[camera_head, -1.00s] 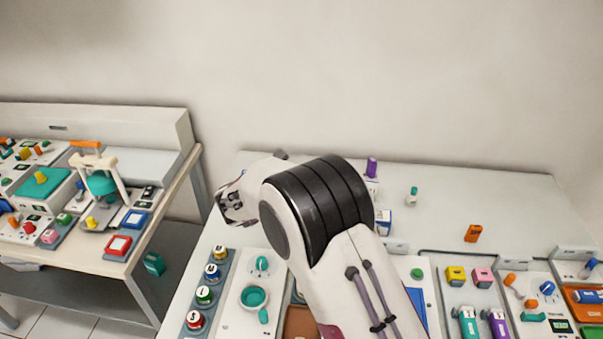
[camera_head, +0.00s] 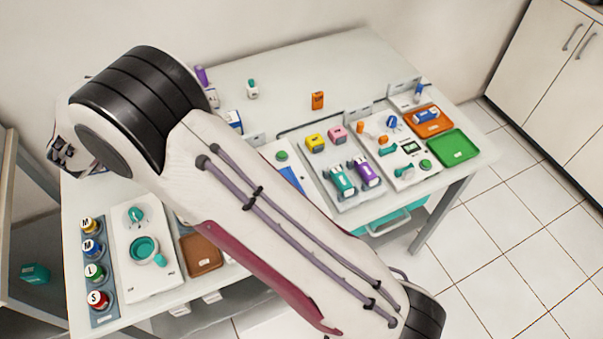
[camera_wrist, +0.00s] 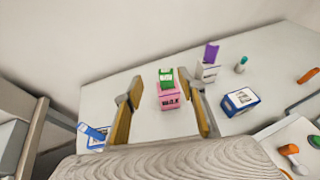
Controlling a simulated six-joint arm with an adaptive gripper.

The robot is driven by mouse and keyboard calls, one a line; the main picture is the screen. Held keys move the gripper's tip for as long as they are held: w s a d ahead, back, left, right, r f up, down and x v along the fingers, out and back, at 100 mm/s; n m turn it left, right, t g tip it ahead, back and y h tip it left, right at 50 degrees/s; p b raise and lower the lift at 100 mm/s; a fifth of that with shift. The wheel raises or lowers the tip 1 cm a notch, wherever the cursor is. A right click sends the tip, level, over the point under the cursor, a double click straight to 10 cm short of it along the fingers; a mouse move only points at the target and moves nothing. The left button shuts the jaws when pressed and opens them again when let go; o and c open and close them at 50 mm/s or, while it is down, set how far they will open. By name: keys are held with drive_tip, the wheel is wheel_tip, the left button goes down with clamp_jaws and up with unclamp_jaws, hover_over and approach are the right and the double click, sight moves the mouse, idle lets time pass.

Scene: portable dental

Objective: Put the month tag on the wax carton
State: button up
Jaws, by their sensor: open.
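The pink wax carton (camera_wrist: 170,98), marked "WAX", stands on the white table in the wrist view. A green tag-like piece (camera_wrist: 166,76) with a pale label stands upright on its top; I cannot read whether it is the month tag. My gripper (camera_wrist: 166,94) is open and empty. Its two fingers appear on either side of the carton, which looks to be beyond the fingertips. In the head view my arm hides the carton and the gripper's fingers.
Right of the carton stand a white holder with a purple piece (camera_wrist: 211,53), a blue-and-white box (camera_wrist: 240,101) and a small teal-capped item (camera_wrist: 241,65). An orange item (camera_head: 317,100) stands on the clear back area.

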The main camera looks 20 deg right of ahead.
wheel_tip(320, 180, up, 13)
drive_tip(key=s+d+n+y, duration=0.15)
drive_tip(key=n+y, duration=0.35)
drive_tip(key=n, duration=0.5)
drive_tip(key=s+d+r+n+y, duration=0.3)
drive_tip(key=s+d+r+n, duration=0.25)
drive_tip(key=s+n, duration=0.4)
drive_tip(key=s+d+f+n+g+h, duration=0.1)
drive_tip(key=s+d+f+n+g, duration=0.1)
drive_tip(key=s+d+n, duration=0.4)
drive_tip(key=s+d+f+n+g+h, duration=0.1)
drive_tip(key=s+d+f+n+g, duration=0.2)
drive_tip(key=s, duration=1.4)
drive_tip(key=s+d+f+n+g+h, duration=0.2)
drive_tip(key=s+d+f+n, duration=0.1)
drive_tip(key=s+d+n, duration=0.7)
drive_tip(key=shift+s+d+f, duration=0.3)
drive_tip(key=shift+s+d, duration=0.15)
drive_tip(key=shift+s, duration=0.65)
